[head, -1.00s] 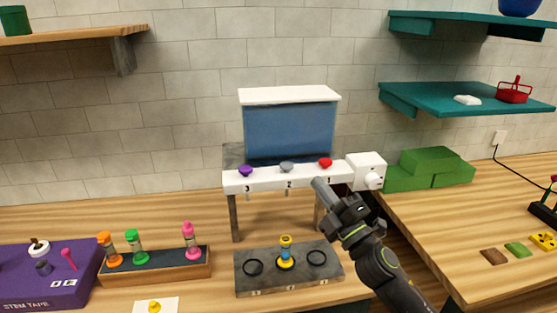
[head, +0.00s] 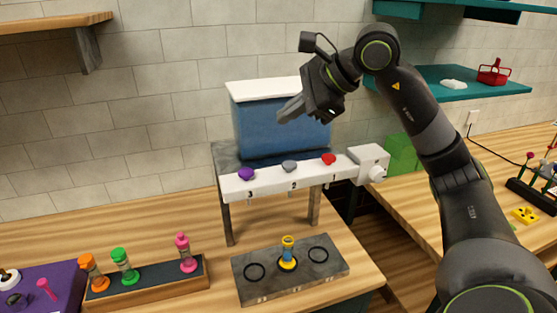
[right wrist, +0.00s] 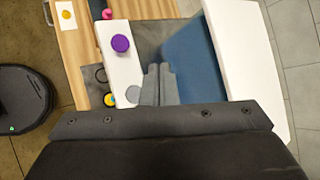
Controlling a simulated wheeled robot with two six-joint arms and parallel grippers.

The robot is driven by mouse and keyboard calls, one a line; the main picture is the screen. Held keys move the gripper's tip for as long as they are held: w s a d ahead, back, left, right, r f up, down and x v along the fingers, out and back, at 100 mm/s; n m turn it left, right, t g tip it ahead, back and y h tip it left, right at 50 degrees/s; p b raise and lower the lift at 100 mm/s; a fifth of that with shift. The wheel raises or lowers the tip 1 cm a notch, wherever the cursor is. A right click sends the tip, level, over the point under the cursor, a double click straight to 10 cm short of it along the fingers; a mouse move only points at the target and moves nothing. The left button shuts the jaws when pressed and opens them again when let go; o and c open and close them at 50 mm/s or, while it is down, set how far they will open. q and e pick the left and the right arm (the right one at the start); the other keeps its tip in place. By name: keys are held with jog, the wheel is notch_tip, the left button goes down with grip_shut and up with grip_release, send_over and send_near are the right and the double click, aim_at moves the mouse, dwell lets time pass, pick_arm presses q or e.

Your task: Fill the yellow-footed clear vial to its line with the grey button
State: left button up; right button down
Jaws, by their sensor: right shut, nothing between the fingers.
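The yellow-footed clear vial (head: 288,250) stands upright on the middle position of the grey base plate (head: 328,270), under the spout marked 2. Its liquid level is too small to read. The grey button (head: 289,166) is the middle one on the white dispenser bar (head: 262,183); in the right wrist view the grey button (right wrist: 132,93) shows beside my fingers. My right gripper (head: 284,114) is shut and empty, above the buttons and in front of the blue tank (head: 270,134). Its closed fingertips (right wrist: 160,69) show in the right wrist view. My left gripper is out of view.
A purple button (head: 246,174) and a red button (head: 328,159) flank the grey one. Orange, green (head: 124,265) and pink vials stand in a rack (head: 158,283) at left. The plate's two outer rings are empty. Teal shelves (head: 430,82) hang at right.

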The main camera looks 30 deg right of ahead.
aim_at(295, 165)
jog(key=shift+s+d+r+h, duration=0.15)
jog(key=shift+d+r+h, duration=0.25)
jog(key=shift+d, duration=0.4)
notch_tip(295, 165, down, 9)
jog(key=b, duration=0.7)
dwell(1.5)
jog(key=shift+f+b, duration=0.35)
jog(key=shift+b, duration=0.2)
